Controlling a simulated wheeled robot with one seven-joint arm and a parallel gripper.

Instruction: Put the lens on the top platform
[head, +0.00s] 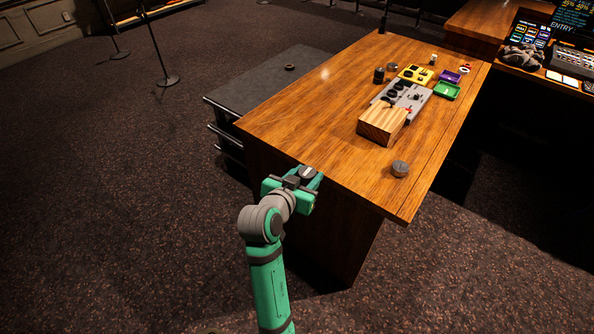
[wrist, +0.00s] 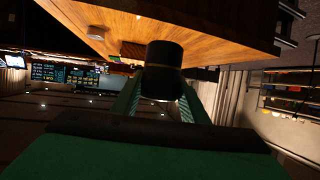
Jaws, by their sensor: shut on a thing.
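My gripper (head: 311,181) is at the near left edge of the wooden desk, with its green fingers shut on a dark, short cylinder, the lens (head: 307,172). In the wrist view the lens (wrist: 165,55) sits between the two fingertips (wrist: 160,95), in front of the desk top. I cannot tell whether the lens touches the desk. A low dark grey unit with shelves stands against the desk's left side, and its flat top platform (head: 262,85) carries one small dark ring (head: 290,67).
On the wooden desk (head: 330,120) are a grey round piece (head: 400,168), a wooden block (head: 377,126), a grey panel (head: 408,96), a yellow box (head: 416,74), a green tray (head: 447,91) and a black cylinder (head: 379,76). The desk's left half is clear.

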